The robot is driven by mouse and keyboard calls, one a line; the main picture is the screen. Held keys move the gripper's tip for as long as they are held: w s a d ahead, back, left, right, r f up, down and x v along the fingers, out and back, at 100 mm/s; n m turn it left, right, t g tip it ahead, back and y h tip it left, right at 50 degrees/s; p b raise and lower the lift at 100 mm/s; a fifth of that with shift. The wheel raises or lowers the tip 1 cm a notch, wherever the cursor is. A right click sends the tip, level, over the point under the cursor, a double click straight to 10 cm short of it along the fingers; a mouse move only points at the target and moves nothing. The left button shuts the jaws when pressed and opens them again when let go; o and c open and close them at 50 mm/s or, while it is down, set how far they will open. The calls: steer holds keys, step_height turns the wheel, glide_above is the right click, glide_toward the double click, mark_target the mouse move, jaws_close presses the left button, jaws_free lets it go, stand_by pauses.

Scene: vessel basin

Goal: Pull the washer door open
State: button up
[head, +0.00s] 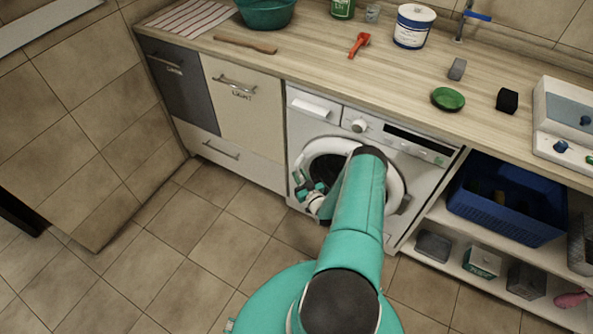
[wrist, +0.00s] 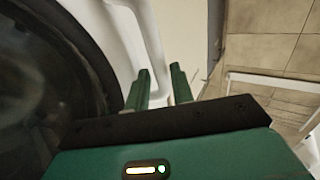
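The white washer (head: 425,172) stands under the counter, with a drawer, knob and dark display strip along its top. Its round door (head: 396,184) has a white ring and dark glass; it looks close against the front, and my arm hides its middle. A grey part sits on the ring's right side. My gripper (head: 304,190) is at the door's lower left edge. In the wrist view, my gripper's fingers (wrist: 160,88) stand apart, with a white strip showing between them beside the white door ring (wrist: 112,35). I cannot tell whether they touch it.
Cabinets with bar handles (head: 238,84) stand left of the washer. A blue crate (head: 510,215) and boxes fill shelves to the right. The counter (head: 330,70) holds a red tool, white tub and green dish. The tiled floor (head: 190,255) in front is clear.

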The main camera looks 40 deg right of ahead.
mark_target(296, 170)
steer(key=shift+x, duration=1.6)
jaws_close()
